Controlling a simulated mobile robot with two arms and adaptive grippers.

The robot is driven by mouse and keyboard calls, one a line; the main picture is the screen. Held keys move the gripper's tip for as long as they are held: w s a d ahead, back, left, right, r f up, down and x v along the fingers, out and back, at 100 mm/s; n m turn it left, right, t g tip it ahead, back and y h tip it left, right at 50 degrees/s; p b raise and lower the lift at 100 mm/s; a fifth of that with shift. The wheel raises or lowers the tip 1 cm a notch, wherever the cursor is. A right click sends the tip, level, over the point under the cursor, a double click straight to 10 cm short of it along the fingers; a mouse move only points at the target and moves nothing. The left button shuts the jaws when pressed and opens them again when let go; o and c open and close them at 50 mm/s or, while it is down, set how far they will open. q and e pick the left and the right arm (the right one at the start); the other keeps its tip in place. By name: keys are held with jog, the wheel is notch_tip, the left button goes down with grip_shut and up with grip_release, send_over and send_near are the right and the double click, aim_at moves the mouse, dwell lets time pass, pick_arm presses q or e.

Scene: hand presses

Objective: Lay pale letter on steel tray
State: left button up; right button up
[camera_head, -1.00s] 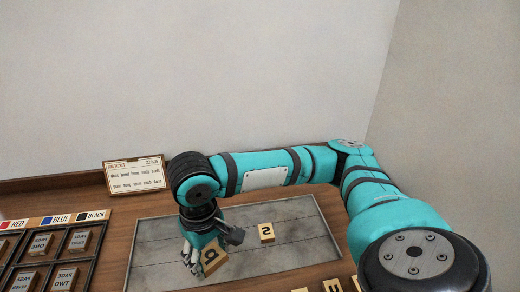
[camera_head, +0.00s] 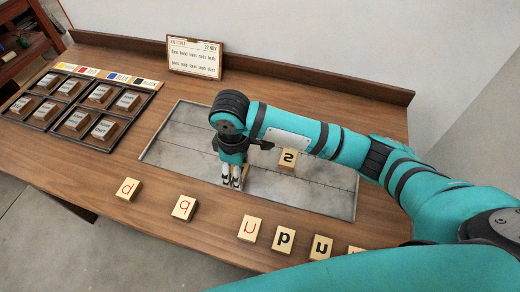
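The steel tray (camera_head: 315,198) is a flat grey plate lying on the wooden bench. A pale letter block with a dark S-like or 2-like mark (camera_head: 287,158) lies on it, right of my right gripper. My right gripper (camera_head: 233,182) points down over the tray's front middle. Another pale letter block (camera_head: 244,176) is at its fingertips, largely hidden by the fingers. I cannot tell whether the fingers grip it or stand around it. My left gripper is not in view.
Several pale letter blocks, such as a red-lettered one (camera_head: 184,208) and a black-lettered one (camera_head: 284,240), lie along the bench's front edge. A compartmented case (camera_head: 60,127) holds labelled blocks at left. A card (camera_head: 195,58) stands behind. The tray's left part is bare.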

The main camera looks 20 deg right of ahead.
jog(key=p, duration=0.1)
send_over(264, 156)
jog(key=shift+a+f, duration=0.1)
jog(key=shift+f, duration=0.5)
notch_tip(264, 156, down, 2)
jog(key=shift+f+p, duration=0.1)
jog(key=shift+p, duration=0.3)
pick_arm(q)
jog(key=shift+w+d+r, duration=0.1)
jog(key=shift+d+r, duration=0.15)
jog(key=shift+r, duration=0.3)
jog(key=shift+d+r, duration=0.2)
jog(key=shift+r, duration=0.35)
pick_arm(e)
jog(key=shift+f, duration=0.55)
jog(key=o, duration=1.1)
jog(key=shift+f, duration=0.15)
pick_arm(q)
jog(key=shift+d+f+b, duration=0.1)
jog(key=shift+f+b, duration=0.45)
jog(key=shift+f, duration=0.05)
pick_arm(e)
notch_tip(264, 156, up, 12)
jog(key=shift+r, duration=0.2)
